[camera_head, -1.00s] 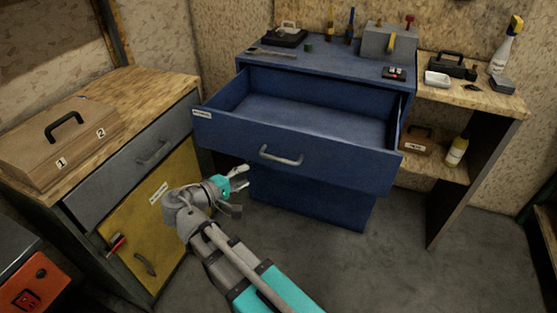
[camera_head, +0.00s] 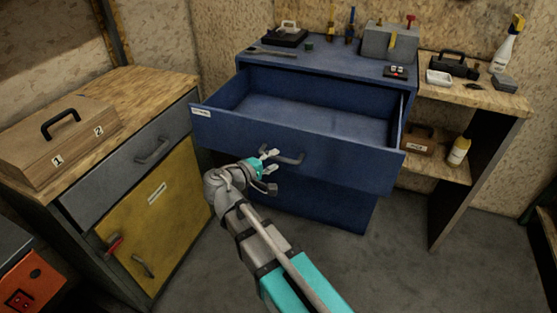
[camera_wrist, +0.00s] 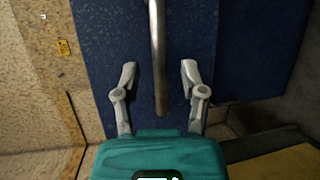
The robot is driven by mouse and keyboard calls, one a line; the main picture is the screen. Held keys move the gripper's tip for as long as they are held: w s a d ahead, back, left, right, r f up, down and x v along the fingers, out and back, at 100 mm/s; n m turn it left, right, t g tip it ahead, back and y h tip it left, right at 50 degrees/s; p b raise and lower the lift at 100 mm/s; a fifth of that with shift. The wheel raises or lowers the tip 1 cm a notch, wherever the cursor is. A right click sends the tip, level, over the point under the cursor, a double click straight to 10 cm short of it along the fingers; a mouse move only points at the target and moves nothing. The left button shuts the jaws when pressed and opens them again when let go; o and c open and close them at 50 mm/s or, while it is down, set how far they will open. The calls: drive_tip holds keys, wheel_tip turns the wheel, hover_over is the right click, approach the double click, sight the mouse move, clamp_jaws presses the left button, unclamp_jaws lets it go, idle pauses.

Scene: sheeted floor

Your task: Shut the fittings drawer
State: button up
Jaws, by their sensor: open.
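The blue fittings drawer (camera_head: 330,155) is pulled far out of the blue cabinet (camera_head: 320,205), and its inside looks empty. A white label (camera_head: 201,112) is on the left of its front, and a grey bar handle (camera_head: 289,160) is near the middle. My gripper (camera_head: 270,171) is open in front of the drawer, close to the handle's left end. In the wrist view the handle (camera_wrist: 158,60) runs down between the two spread fingers (camera_wrist: 157,85) of my gripper. Contact between them cannot be told.
A workbench with a yellow door (camera_head: 157,220) and a wooden case (camera_head: 70,150) stands at left. At right is a shelf unit (camera_head: 480,103) with a spray bottle (camera_head: 508,45). Tools and a grey box (camera_head: 390,42) sit on the cabinet top. The floor (camera_head: 410,270) at front right is clear.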

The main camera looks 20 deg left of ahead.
drive_tip(key=shift+x, duration=1.1)
drive_tip(key=shift+c, duration=0.3)
clamp_jaws()
